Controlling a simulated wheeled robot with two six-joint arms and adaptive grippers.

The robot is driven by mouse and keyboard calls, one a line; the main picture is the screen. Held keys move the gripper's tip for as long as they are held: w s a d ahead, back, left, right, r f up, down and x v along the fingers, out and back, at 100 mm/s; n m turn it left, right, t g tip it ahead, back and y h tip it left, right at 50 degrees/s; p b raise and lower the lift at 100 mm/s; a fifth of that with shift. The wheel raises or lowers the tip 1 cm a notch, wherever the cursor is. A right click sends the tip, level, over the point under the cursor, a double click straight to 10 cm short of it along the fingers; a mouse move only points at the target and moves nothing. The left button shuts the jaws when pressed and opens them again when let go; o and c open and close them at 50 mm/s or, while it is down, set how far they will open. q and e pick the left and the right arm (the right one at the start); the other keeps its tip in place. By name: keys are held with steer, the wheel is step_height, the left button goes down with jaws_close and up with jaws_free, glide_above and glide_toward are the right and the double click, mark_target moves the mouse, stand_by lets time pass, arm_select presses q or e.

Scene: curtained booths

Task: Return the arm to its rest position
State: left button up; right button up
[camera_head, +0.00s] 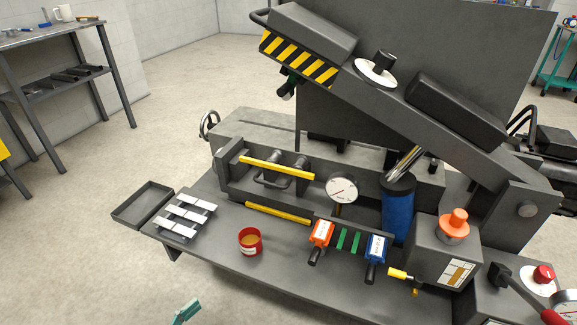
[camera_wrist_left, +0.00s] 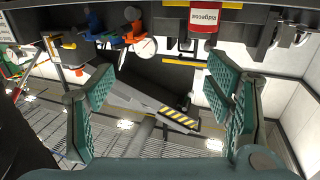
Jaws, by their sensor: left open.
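My left gripper (camera_head: 186,311) shows only as a small teal tip at the bottom edge of the head view, in front of the bench's near edge. In the left wrist view the two teal fingers of the left gripper (camera_wrist_left: 160,88) stand wide apart, with nothing held between them. That view appears upside down, with the machine beyond the fingers. Most of the left arm is out of the head view. My right gripper is in neither view.
A grey machine bench (camera_head: 222,267) with a raised, striped arm (camera_head: 298,58) fills the centre. It bears a red cup (camera_head: 250,241), white-topped pieces (camera_head: 187,216), a tray (camera_head: 143,204), a gauge (camera_head: 341,188) and orange and blue valves. Floor (camera_head: 75,265) is clear at left.

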arm_select(q)
steer(key=s+a+f+n+g+y+p, duration=0.2)
steer(key=s+a+f+n+y+p, duration=0.35)
steer(key=a+y+p, duration=0.55)
steer(key=s+d+f+n+g+p, duration=0.1)
steer(key=s+g+p, duration=0.4)
steer(key=s, duration=0.7)
steer(key=s+d+f+n+g+y+p, duration=0.1)
steer(key=s+g+p, duration=0.4)
steer(key=s, duration=0.7)
steer(key=shift+s+d+f+g+p, duration=0.15)
steer(key=shift+s+d+g+p, duration=0.2)
steer(key=shift+d+p, duration=0.65)
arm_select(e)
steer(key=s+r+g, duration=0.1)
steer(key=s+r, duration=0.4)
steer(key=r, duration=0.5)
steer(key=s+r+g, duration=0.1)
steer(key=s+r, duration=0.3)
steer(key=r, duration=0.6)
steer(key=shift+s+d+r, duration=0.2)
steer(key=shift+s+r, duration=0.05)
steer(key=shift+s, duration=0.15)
arm_select(q)
steer(key=shift+a, duration=0.3)
